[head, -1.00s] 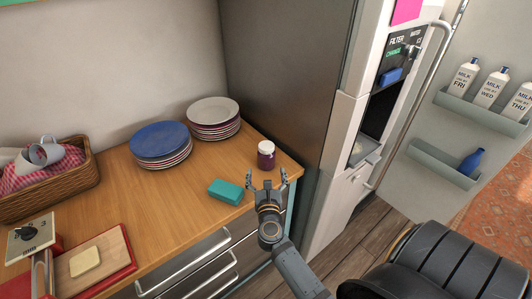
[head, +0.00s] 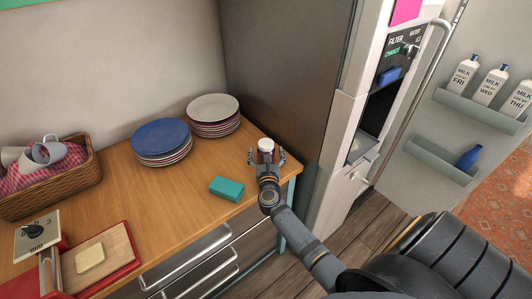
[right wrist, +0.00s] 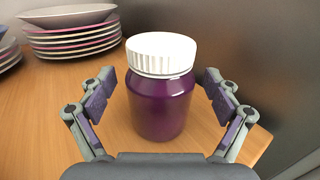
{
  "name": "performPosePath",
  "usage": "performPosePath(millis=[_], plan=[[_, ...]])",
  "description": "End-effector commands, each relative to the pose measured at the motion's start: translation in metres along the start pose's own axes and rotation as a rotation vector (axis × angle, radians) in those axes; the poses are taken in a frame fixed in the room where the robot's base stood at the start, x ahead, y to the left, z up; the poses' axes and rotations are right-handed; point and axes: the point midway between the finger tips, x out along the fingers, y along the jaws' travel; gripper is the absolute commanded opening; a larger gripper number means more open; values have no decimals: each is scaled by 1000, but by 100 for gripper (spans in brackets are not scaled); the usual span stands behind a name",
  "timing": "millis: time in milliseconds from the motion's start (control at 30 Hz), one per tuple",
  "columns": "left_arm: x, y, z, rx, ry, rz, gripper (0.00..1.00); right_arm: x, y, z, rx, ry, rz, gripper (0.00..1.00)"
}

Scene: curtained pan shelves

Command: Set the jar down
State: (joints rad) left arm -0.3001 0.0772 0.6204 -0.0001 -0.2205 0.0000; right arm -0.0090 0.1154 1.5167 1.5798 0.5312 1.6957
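The jar (head: 266,146) is dark purple with a white ribbed lid. It stands upright on the wooden counter near its right end, by the fridge side. It also shows large in the middle of the right wrist view (right wrist: 161,95). My right gripper (head: 266,158) reaches the jar from the front. In the wrist view its two fingers (right wrist: 160,108) stand open on either side of the jar, with a gap visible on both sides. The jar's lower part is hidden by the gripper in the head view. My left gripper is not in view.
A teal block (head: 226,188) lies left of my right gripper. Stacks of plates, one topped by a blue plate (head: 160,138) and one by a white plate (head: 212,107), stand behind. A wicker basket (head: 60,190) holds cups. The tall fridge (head: 285,80) bounds the right side.

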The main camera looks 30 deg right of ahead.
Motion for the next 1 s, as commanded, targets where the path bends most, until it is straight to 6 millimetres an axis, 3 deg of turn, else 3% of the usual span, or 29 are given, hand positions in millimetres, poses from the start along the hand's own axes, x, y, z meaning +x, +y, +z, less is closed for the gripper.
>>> performPosePath(millis=[67, 600, 833, 1000], plan=[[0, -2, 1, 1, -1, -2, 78, 0, 0, 0, 0, 0, 0, 80], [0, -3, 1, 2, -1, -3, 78, 0, 0, 2, 0, -2, 0, 7], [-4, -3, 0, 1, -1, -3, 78, 0, 0, 9, 1, -4, 0, 5], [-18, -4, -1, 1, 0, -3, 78, 0, 0, 46, 2, -7, 0, 5]])
